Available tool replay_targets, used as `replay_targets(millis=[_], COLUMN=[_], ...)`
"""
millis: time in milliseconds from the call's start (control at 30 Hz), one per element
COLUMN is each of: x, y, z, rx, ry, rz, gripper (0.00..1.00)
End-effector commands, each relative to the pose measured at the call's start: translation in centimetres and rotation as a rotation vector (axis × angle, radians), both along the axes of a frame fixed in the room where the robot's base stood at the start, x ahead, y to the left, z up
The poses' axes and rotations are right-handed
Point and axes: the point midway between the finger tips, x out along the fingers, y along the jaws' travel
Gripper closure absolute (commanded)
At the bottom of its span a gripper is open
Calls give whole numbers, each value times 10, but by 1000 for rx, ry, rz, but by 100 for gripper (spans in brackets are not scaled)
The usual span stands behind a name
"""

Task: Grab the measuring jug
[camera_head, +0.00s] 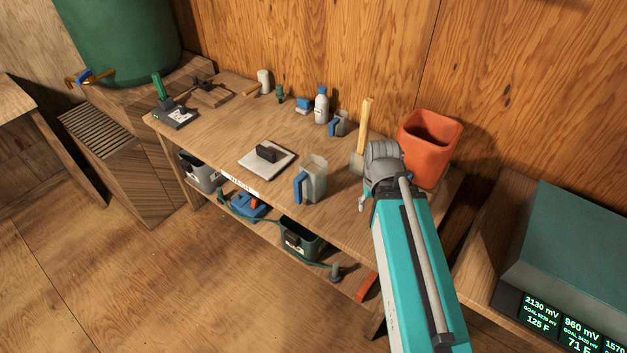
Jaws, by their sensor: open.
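The measuring jug (318,176) looks like a grey, see-through vessel with a blue handle on its left side. It stands upright near the front edge of the wooden workbench (225,135). A smaller grey vessel with a blue handle (341,122) stands farther back. My gripper (361,202) is to the right of the jug, apart from it in the picture. It is open and mostly hidden by my own wrist; nothing shows in it.
A white plate with a dark block (266,154) lies left of the jug. A bottle (321,105) stands behind. A wooden-handled tool (365,125) and an orange bin (428,145) are at the right. Bins (301,238) sit on the lower shelf.

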Motion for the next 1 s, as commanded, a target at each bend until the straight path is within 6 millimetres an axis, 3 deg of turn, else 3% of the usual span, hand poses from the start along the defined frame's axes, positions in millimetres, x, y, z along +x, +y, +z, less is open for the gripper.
replay_targets(millis=[333,567,633,867,1000], x=[0,10,19,68,101], y=[0,7,14,68,110], z=[0,6,11,39,59], rx=[0,0,0,1,1], ry=[0,0,0,0,0], rz=[0,39,80,327,523], gripper=[43,0,0,0,0])
